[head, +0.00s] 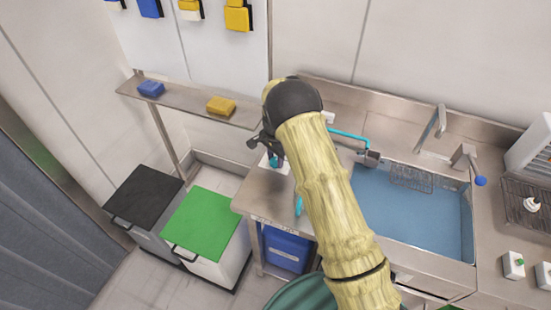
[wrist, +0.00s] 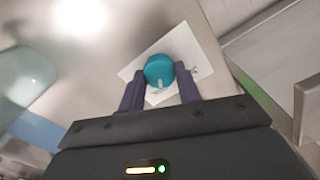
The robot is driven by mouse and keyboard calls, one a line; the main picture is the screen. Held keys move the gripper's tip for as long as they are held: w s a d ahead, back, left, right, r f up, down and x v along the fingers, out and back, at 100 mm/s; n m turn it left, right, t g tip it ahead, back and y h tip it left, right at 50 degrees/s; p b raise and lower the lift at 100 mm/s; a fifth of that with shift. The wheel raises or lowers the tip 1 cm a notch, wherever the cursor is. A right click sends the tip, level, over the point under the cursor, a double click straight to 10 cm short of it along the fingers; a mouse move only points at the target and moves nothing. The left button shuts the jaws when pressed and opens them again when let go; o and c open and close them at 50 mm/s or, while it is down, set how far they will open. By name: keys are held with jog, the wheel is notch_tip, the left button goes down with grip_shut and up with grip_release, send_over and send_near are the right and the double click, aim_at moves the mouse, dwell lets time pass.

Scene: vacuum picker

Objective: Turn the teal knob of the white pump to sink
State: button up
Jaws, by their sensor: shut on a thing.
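The teal knob (wrist: 160,71) shows in the wrist view as a round cap with a pale pointer mark toward its lower edge. It sits over a white label plate (wrist: 204,52) with dark markings too small to read. My gripper (wrist: 161,82) has its two dark fingers on either side of the knob, shut on it. In the head view the knob (head: 274,161) shows as a small teal spot at my gripper, left of the sink. My arm hides most of the white pump there, and its body cannot be made out. A teal hose (head: 348,135) runs toward the sink.
The blue-bottomed sink (head: 425,210) lies right of my arm, with a wire basket (head: 411,178) and a blue-tipped tap lever (head: 480,181). A shelf (head: 185,103) holds a blue and a yellow sponge. Bins with black (head: 146,198) and green (head: 205,222) lids stand at left.

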aim_at(275, 160)
dwell(0.5)
jog(key=o, duration=1)
jog(key=shift+c, duration=0.2)
notch_tip(275, 160, up, 18)
jog(key=b, duration=0.3)
jog(key=shift+f, duration=0.25)
jog(key=s+d+n+t, duration=0.1)
jog(key=s+d+n, duration=0.2)
jog(key=s+d, duration=0.3)
jog(key=s+d+n, duration=0.3)
jog(key=s+d, duration=0.2)
jog(key=s, duration=0.7)
jog(key=s+d+n+t, duration=0.1)
jog(key=s+d+n, duration=0.1)
jog(key=s+d, duration=0.4)
jog(key=s, duration=0.3)
jog(key=shift+d+f+n+t, duration=0.3)
jog(key=shift+f+n, duration=0.1)
